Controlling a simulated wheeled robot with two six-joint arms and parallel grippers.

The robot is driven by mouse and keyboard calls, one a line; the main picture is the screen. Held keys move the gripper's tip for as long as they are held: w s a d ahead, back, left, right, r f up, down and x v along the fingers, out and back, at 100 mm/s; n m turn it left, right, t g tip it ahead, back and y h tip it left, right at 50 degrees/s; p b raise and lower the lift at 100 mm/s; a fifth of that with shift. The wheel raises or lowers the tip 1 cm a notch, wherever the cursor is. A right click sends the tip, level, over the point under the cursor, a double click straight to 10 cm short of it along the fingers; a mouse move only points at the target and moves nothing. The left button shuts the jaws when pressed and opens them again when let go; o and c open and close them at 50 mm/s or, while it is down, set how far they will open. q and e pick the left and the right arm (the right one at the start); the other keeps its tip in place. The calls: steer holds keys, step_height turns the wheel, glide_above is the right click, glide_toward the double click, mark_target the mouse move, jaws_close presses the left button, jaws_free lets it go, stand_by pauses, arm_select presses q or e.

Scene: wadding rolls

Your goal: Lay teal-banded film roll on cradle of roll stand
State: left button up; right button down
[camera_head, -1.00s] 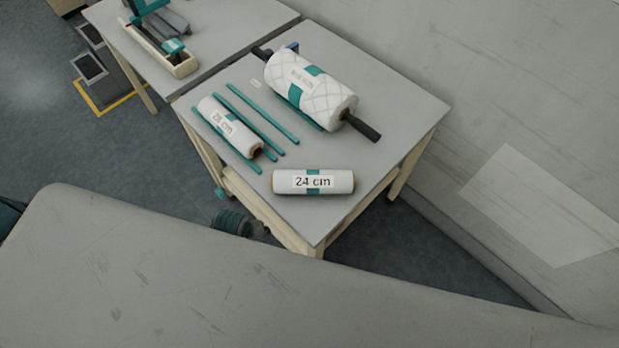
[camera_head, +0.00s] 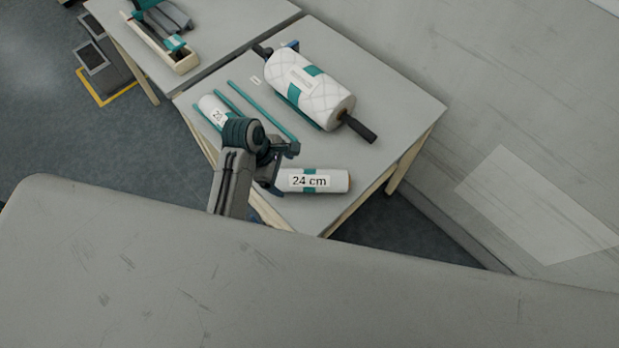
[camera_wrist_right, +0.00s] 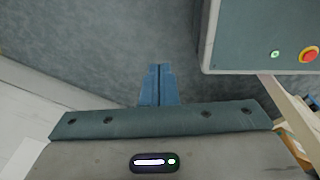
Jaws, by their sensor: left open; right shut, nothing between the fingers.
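A white roll marked "24 cm" (camera_head: 325,181) with a teal band lies near the front corner of the table in the head view. A second white teal-banded roll (camera_head: 209,105) lies by thin teal strips, largely hidden behind my left arm. A large quilted roll (camera_head: 318,88) with a teal band lies farther back, a dark rod sticking out of its ends. I cannot tell which part is the stand's cradle. My left gripper (camera_head: 284,168) is open at the left end of the "24 cm" roll; contact is unclear. My right gripper (camera_wrist_right: 157,84) is shut and empty in the right wrist view.
Teal strips (camera_head: 262,112) lie on the table (camera_head: 400,98). A second table (camera_head: 235,22) at the back left holds a wooden tray (camera_head: 182,65) with grey and teal items. A pale wall is at the right. The table's right part is bare.

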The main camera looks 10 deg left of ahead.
mark_target(305, 175)
arm_select(q)
steer(key=shift+w+d+r+n+h, duration=0.3)
steer(key=shift+w+d+r+n, duration=0.5)
steer(key=shift+w+d+n, duration=0.25)
steer(key=shift+d+n, duration=0.15)
steer(key=shift+n, duration=0.1)
steer(key=p+x, duration=0.1)
steer(key=x, duration=0.3)
steer(key=shift+d+f, duration=0.2)
steer(key=shift+f, duration=0.3)
steer(key=shift+w+d+f+p, duration=0.15)
steer(key=shift+d+f+p, duration=0.1)
steer(key=shift+f+p, duration=0.4)
steer(key=p+x, duration=0.1)
steer(key=x, duration=0.2)
steer(key=shift+a, duration=0.15)
steer(key=shift+w+f, duration=0.1)
steer(key=shift+f, duration=0.45)
steer(key=c, duration=1.3)
steer(key=shift+r, duration=0.1)
steer(key=c, duration=0.3)
arm_select(e)
steer(key=r, duration=0.1)
steer(key=s+r, duration=0.1)
steer(key=r, duration=0.1)
steer(key=shift+s+d+r, duration=0.15)
steer(key=shift+s+r, duration=0.1)
steer(key=shift+r, duration=0.1)
